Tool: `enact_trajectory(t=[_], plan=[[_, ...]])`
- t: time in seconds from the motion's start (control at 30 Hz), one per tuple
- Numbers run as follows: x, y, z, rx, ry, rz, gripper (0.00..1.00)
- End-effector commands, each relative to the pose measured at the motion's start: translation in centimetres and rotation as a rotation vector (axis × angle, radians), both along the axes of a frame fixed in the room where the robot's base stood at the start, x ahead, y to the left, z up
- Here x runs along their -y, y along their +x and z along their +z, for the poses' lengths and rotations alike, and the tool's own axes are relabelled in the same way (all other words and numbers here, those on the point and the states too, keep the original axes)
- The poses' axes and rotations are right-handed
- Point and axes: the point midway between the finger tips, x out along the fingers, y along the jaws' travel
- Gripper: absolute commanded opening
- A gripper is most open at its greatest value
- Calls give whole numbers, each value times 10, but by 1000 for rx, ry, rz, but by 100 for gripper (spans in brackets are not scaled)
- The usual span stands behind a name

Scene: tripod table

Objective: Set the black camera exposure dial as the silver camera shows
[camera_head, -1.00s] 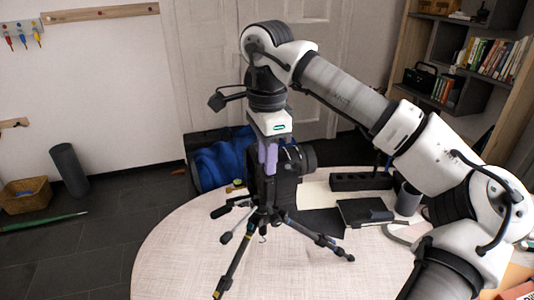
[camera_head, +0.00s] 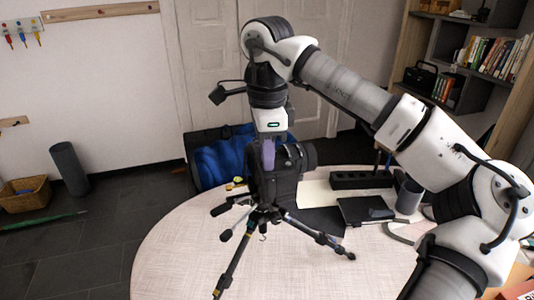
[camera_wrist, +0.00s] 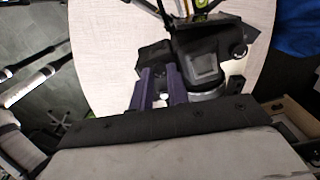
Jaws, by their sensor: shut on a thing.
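The black camera (camera_head: 277,188) stands on a small tripod (camera_head: 270,215) on the round table, its lens to the right. My gripper (camera_head: 268,163) points down at the top of this camera. In the wrist view, the purple fingers of my gripper (camera_wrist: 163,103) are close together beside the black camera (camera_wrist: 203,62), with a small pale round thing between them. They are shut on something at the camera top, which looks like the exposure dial. The dial's marks cannot be read. I cannot make out the silver camera in either view.
Behind the tripod on the table (camera_head: 180,255) are a black slotted block (camera_head: 362,180), a dark flat case (camera_head: 362,210) and a grey cup (camera_head: 408,198). A blue bag (camera_head: 222,162) lies beyond the table. The table's front left is bare.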

Motion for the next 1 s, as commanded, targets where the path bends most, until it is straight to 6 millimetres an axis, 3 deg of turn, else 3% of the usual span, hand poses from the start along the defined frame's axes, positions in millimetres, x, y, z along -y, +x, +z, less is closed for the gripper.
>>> enact_trajectory(t=[0.5,1.0], plan=[[0,-1,0,-1,0,-386,0],[0,-1,0,-3,0,-523,0]])
